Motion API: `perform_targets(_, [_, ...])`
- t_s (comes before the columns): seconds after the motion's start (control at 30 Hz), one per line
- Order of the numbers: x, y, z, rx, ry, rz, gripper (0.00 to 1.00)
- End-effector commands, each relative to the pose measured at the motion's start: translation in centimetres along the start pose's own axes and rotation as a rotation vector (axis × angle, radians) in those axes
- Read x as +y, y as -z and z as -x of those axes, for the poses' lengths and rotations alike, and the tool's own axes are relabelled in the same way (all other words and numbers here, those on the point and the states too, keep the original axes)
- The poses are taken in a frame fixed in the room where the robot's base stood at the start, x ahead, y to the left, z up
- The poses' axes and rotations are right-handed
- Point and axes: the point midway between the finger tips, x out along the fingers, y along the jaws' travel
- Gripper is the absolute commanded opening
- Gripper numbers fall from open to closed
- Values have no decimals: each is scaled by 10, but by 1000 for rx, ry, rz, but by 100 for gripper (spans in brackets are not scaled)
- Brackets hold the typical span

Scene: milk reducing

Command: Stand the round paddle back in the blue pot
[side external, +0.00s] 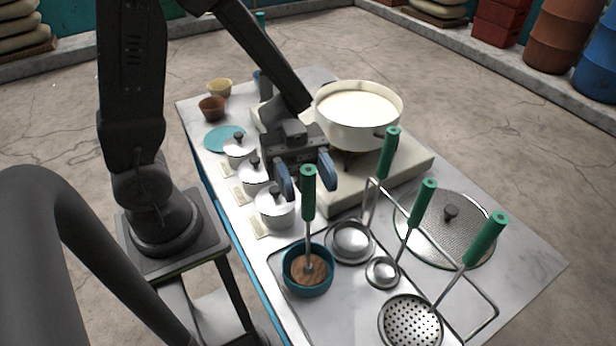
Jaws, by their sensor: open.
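The round paddle has a green handle (308,192) and a thin metal shaft. It stands nearly upright with its lower end inside the blue pot (289,284). A brown, wood-like round surface shows inside the pot; I cannot tell whether it is the paddle's head or the pot's contents. My gripper (310,188) is open, its two blue-grey fingers showing on either side of the green handle. From this one view I cannot tell whether the handle is between the fingers or in front of them. No contact is visible.
A white pot of milk (358,112) sits on a pale block behind my gripper. Several lidded tins (275,210) line the left side. A small ladle (383,272), a skimmer (411,322) and a mesh lid (470,232) lie right of the blue pot, near a wire rack (480,290).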

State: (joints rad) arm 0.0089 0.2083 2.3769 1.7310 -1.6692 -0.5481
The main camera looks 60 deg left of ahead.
Motion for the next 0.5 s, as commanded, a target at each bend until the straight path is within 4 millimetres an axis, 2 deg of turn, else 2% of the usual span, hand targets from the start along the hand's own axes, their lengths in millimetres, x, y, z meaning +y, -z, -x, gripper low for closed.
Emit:
perform_targets(0.17, [0,0,5,-1,2,1,52])
perform_targets(0.27, [-1,0,17,-1,5,0,52])
perform_targets(0.5, [-1,-1,69,-1,8,1,52])
